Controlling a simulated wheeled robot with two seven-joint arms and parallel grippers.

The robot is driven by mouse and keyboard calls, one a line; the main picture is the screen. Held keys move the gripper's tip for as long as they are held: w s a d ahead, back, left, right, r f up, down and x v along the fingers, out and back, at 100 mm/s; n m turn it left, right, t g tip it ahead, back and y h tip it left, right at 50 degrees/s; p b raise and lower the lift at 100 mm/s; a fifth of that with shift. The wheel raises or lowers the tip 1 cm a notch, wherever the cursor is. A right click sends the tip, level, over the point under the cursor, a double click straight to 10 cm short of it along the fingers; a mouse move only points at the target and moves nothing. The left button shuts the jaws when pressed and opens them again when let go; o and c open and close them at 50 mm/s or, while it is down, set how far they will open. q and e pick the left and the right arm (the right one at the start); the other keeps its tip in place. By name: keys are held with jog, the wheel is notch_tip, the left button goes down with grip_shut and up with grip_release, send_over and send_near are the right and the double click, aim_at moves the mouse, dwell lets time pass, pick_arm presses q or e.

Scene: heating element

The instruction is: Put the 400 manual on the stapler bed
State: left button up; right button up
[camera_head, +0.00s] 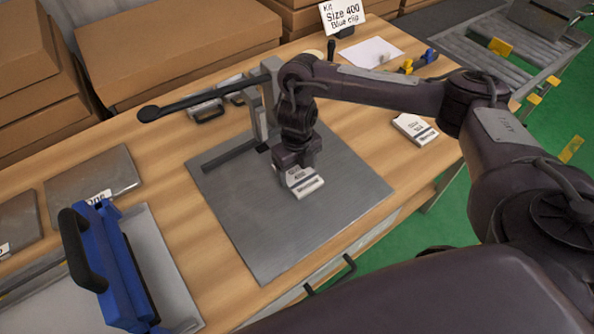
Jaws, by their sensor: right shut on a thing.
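A small white manual (306,184) marked 400 is over the grey metal plate of the stapler bed (265,233). My right gripper (297,172) is shut on the manual from above. The manual lies flat on the plate or just above it; I cannot tell which. The stapler has an upright post and a long black lever (205,101) reaching left. My left gripper is not in view.
Another white booklet stack (415,129) lies on the table at right. A blue tool with a black handle (108,262) stands at front left. Cardboard boxes (175,45) line the back.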

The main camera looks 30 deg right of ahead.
aim_at(297, 172)
jog(key=shift+f, duration=0.1)
jog(key=shift+f, duration=0.1)
jog(key=shift+f, duration=0.15)
jog(key=o, duration=1)
notch_tip(297, 172, up, 13)
jog(key=p, duration=0.3)
jog(key=shift+f, duration=0.2)
jog(key=shift+p, duration=0.3)
